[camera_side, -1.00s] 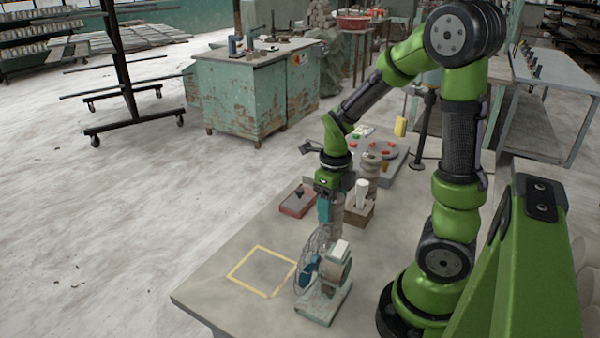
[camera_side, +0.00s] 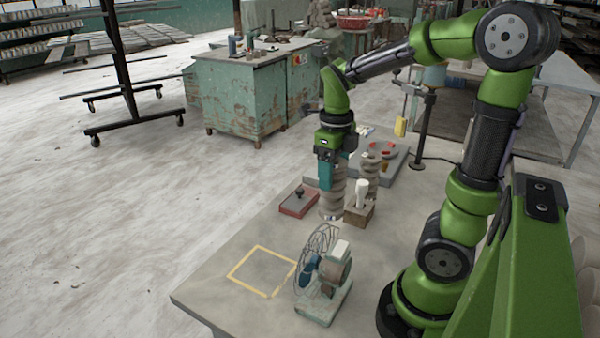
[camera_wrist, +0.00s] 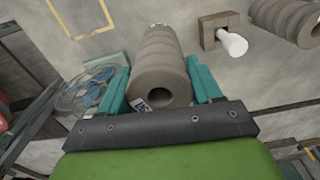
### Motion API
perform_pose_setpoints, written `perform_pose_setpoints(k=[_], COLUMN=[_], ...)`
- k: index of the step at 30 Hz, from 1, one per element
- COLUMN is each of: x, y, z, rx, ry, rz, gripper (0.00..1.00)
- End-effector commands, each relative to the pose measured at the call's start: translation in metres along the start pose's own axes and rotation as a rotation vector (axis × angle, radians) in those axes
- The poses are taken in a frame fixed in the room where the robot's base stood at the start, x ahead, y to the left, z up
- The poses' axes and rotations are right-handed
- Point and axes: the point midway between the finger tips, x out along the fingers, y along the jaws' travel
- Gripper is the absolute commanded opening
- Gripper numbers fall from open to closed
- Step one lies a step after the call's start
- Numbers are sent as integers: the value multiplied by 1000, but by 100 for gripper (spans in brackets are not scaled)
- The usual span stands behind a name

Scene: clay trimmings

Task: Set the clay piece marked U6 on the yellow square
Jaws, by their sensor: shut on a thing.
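My gripper (camera_side: 327,172), with teal fingers, is shut on a ribbed grey-brown clay piece (camera_side: 331,200). In the wrist view the clay piece (camera_wrist: 158,70) lies between the two fingers (camera_wrist: 166,92), with a round hole in its near end. It bears a small white label with a dark mark, too small to read surely. In the side view the piece hangs upright below the gripper and appears to be off the table. The yellow square (camera_side: 249,287) is a taped outline on the table at the front left, with nothing in it. Its corner shows in the wrist view (camera_wrist: 94,32).
A desk fan (camera_side: 335,268) stands just right of the yellow square. A wooden block with a white-handled tool (camera_side: 360,213) and another ribbed clay piece (camera_side: 370,180) stand right of the held piece. A red-edged box (camera_side: 298,205) lies to its left.

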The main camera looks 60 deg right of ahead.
Motion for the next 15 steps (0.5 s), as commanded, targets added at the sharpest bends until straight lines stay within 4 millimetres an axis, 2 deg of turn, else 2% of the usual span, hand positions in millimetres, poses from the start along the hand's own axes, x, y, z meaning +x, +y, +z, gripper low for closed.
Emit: perform_pose_setpoints(k=[5, 8, 12, 15], x=[-6, -6, -6, -8], y=[26, 55, 105, 137], z=[19, 38, 61, 71], rx=[-123, -312, -669, -904], ry=[14, 20, 20, 13], rz=[-17, -25, -23, -13], gripper=[0, 0, 0, 0])
